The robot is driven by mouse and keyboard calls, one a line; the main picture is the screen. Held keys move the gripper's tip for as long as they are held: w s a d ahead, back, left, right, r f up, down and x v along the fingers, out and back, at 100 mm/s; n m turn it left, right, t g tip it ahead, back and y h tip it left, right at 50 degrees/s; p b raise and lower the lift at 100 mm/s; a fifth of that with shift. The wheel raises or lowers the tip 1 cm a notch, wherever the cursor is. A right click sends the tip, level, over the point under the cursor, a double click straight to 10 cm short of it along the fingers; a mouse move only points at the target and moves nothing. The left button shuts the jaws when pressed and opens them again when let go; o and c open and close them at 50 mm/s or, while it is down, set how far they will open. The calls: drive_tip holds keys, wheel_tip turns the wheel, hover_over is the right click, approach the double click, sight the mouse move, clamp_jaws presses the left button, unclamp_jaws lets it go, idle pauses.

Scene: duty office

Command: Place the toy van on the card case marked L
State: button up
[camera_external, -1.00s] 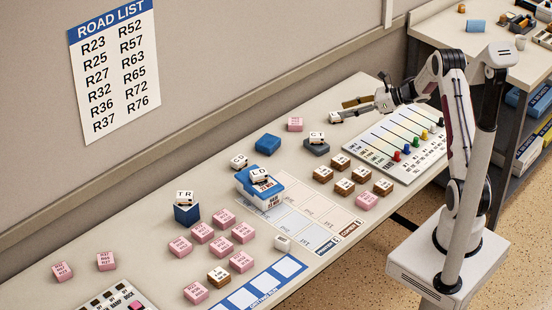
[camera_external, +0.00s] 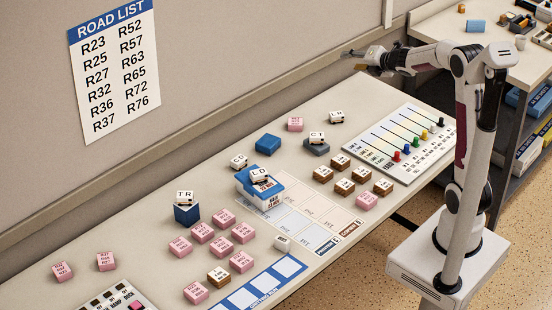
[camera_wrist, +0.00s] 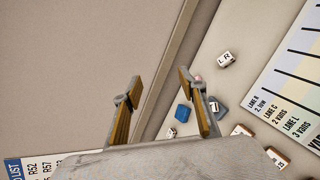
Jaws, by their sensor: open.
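Several small white toy vans show; I cannot tell which is the task's. One (camera_external: 336,117) stands alone on the table's back right; in the wrist view this van (camera_wrist: 226,59) seems to read LR. Others are marked CT (camera_external: 316,136), LD (camera_external: 260,174) and TR (camera_external: 184,197). The CT van sits on a dark case (camera_external: 316,148), the LD van on a blue case (camera_external: 245,182), the TR van on a blue box (camera_external: 187,214). A flat blue case (camera_external: 268,142) looks bare. No L mark is readable on any case. My gripper (camera_external: 351,60) is open and empty, high above the table's back edge.
Brown blocks (camera_external: 341,161) and pink blocks (camera_external: 202,232) are spread over the table. A lane board (camera_external: 390,145) with coloured pegs lies at the right. The wall (camera_external: 230,70) rises along the back edge. The table's far left back is mostly clear.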

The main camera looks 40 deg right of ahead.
drive_tip(key=s+a+f+m+g, duration=0.1)
drive_tip(key=s+a+m, duration=0.5)
drive_tip(key=s, duration=0.6)
drive_tip(key=s+a+f+m+g+y, duration=0.1)
drive_tip(key=s+a+f+m+g, duration=0.1)
drive_tip(key=s+a+m, duration=0.5)
drive_tip(key=s+a+f+m+g+y, duration=0.1)
drive_tip(key=s+a+m+g, duration=0.3)
drive_tip(key=s+m, duration=0.6)
drive_tip(key=s+a, duration=0.2)
drive_tip(key=s, duration=0.6)
drive_tip(key=shift+s+a+f+m, duration=0.25)
drive_tip(key=shift+s+f+m, duration=0.05)
drive_tip(key=shift+s+f, duration=0.1)
